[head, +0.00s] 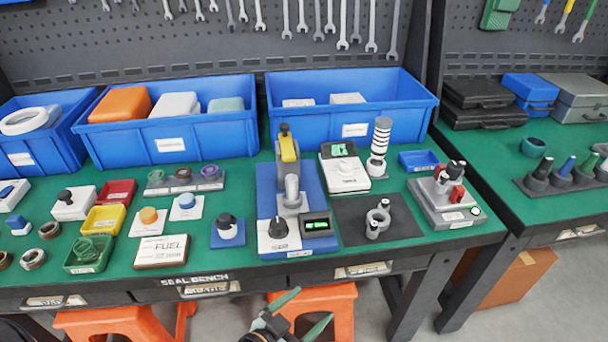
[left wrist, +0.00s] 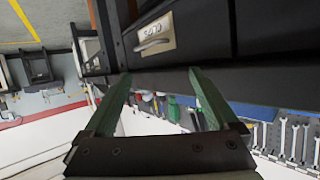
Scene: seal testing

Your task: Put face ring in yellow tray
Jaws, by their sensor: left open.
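The yellow tray (head: 103,219) is on the green bench at the left, between a red tray and a green tray, and looks empty. I cannot tell for sure which ring is the face ring. A grey ring (head: 378,217) is on the black mat with small metal posts beside it. Green, brown and purple rings (head: 183,175) sit on a grey holder. Several metal rings (head: 33,259) lie at the left end. My left gripper (head: 304,312) is open and empty below the bench front. Its green fingers (left wrist: 160,78) also show in the left wrist view. My right gripper is out of view.
A grey press on a blue base (head: 305,180) stands mid-bench. Blue bins (head: 170,142) line the back. Orange stools (head: 115,324) stand under the bench. A drawer front (left wrist: 170,35) fills the top of the left wrist view. Green bench surface is bare in small gaps.

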